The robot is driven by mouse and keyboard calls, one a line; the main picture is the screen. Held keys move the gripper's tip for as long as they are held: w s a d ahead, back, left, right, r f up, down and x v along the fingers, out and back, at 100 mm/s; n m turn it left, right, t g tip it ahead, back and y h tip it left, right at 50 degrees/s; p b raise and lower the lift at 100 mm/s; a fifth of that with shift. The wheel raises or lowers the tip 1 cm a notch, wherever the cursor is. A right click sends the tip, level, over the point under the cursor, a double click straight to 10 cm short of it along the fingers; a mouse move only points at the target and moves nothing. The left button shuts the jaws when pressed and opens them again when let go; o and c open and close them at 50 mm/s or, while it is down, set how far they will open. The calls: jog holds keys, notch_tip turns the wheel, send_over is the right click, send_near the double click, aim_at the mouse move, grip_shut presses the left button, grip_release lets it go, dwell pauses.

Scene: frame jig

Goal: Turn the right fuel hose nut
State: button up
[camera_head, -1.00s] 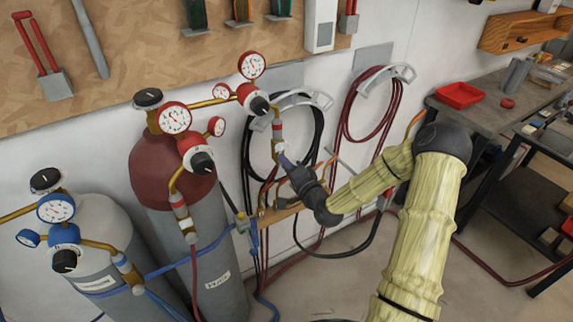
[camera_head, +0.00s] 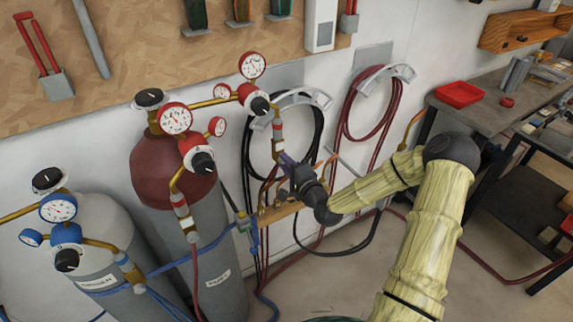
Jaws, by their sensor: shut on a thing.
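The right fuel regulator (camera_head: 256,102) has a red-rimmed gauge and a black knob, and hangs at the wall end of the brass pipe. Its red and white outlet fitting (camera_head: 278,130) points down, and the right fuel hose nut is at its lower end, mostly hidden by my gripper. My gripper (camera_head: 284,158) is shut at that nut, reaching in from the lower right. The fingertips are small and partly hidden here. A second red regulator (camera_head: 196,152) sits to the left, in front of the red-topped cylinder (camera_head: 168,165), with its own outlet fitting (camera_head: 183,212) and hose.
A black hose coil (camera_head: 322,125) and a red hose coil (camera_head: 345,120) hang on the wall close to my gripper. A wooden valve rail (camera_head: 282,215) lies just below it. A grey-topped cylinder with blue gauges (camera_head: 57,208) stands left. A workbench (camera_head: 480,112) is at right.

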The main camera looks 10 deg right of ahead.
jog(key=o, duration=1)
jog(key=shift+s+d, duration=0.1)
jog(key=shift+s, duration=0.05)
jog(key=p+v, duration=0.6)
jog(key=v, duration=1.1)
jog(key=shift+p, duration=0.3)
